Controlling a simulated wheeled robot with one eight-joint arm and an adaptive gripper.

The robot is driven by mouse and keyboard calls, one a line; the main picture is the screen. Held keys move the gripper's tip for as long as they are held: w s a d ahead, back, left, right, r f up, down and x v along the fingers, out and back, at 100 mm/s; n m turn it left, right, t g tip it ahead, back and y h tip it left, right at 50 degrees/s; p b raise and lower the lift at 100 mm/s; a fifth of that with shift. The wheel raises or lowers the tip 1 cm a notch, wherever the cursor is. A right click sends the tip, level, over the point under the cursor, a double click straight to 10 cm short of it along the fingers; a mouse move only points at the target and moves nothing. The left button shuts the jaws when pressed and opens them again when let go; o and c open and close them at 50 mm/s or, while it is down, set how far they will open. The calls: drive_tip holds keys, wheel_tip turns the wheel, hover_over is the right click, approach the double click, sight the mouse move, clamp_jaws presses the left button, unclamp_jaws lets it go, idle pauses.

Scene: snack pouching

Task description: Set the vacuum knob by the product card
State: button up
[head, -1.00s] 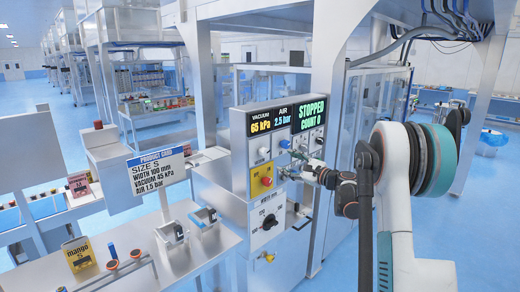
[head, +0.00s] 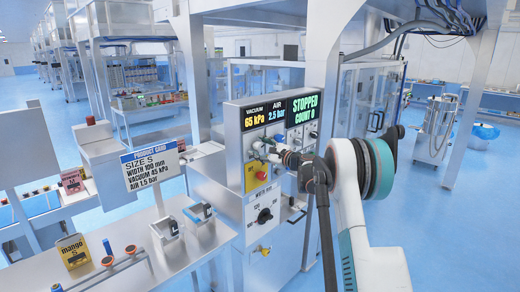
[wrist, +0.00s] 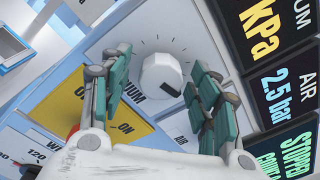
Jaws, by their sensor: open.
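The vacuum knob (wrist: 160,75) is white and round with a dark pointer mark, under a ring of scale ticks in the wrist view. My gripper (wrist: 157,64) is open, its teal fingers on either side of the knob; I cannot tell whether they touch it. In the head view my gripper (head: 263,147) is at the upper left of the control panel and largely hides the knob. The product card (head: 152,168) reads size S, width 100 mm, vacuum 45 kPa, air 1.5 bar. The panel display (head: 263,115) reads vacuum 65 kPa, air 2.5 bar.
A green display (head: 305,104) reads STOPPED, COUNT 0. Below my gripper are a red button on a yellow plate (head: 251,182) and a black width knob (head: 264,215). A mango pouch (head: 73,251) stands at the lower left. The aisle floor is clear.

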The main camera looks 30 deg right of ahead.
drive_tip(key=shift+w, duration=0.15)
drive_tip(key=shift+c, duration=0.5)
drive_tip(key=c, duration=1)
drive_tip(key=shift+o, duration=0.2)
drive_tip(key=shift+n, duration=0.3)
drive_tip(key=n+b, duration=0.2)
drive_tip(key=n, duration=0.3)
drive_tip(key=n+b, duration=0.2)
drive_tip(key=n, duration=0.4)
drive_tip(key=shift+n, duration=0.3)
